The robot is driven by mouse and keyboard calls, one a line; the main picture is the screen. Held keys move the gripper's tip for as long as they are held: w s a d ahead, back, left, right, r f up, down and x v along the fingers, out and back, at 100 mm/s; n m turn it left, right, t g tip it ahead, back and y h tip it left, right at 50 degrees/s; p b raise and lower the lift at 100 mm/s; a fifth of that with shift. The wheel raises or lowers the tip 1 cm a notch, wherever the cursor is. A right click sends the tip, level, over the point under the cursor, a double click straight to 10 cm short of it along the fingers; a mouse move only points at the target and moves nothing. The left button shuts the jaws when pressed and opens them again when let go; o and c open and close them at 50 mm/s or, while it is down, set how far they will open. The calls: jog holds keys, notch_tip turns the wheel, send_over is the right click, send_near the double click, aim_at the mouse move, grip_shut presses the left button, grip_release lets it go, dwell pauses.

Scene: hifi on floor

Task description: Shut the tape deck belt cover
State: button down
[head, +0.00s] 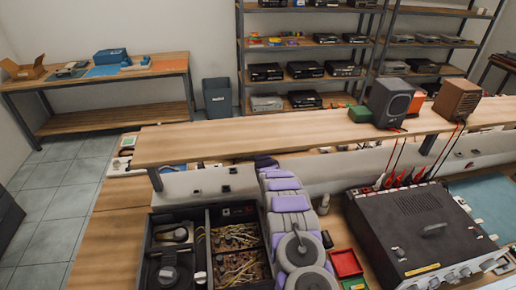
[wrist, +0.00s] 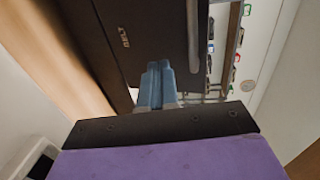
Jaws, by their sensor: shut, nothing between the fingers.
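The tape deck (head: 204,212) is an open black case in the lower middle of the head view. Its left bay holds round pulley-like parts, and its right bays hold boards and tangled wires. In the wrist view a dark panel with the letters BELT (wrist: 112,40), apparently the belt cover, fills the upper left. My gripper (wrist: 157,68) is shut and empty, its blue-grey fingers close to this panel. I cannot tell whether they touch it. In the head view my arm covers the area right of the deck; the fingertips and the cover cannot be made out there.
A raised wooden shelf (head: 250,143) runs behind the deck, carrying speakers (head: 389,102) at right. A large black unit with red leads (head: 415,235) and a red tray (head: 346,263) stand right of my arm. Bench surface (head: 105,245) shows left of the deck.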

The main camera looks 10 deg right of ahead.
jog(key=w+b, duration=0.2)
jog(key=w+d+r+b, duration=0.1)
jog(key=w+b, duration=0.1)
jog(key=b, duration=0.1)
jog(key=w+r+b, duration=0.1)
jog(key=w+b, duration=0.2)
jog(key=shift+d+r, duration=0.1)
jog(key=shift+d, duration=0.1)
dwell(1.1)
jog(key=shift+a+r, duration=0.1)
jog(key=shift+a, duration=0.05)
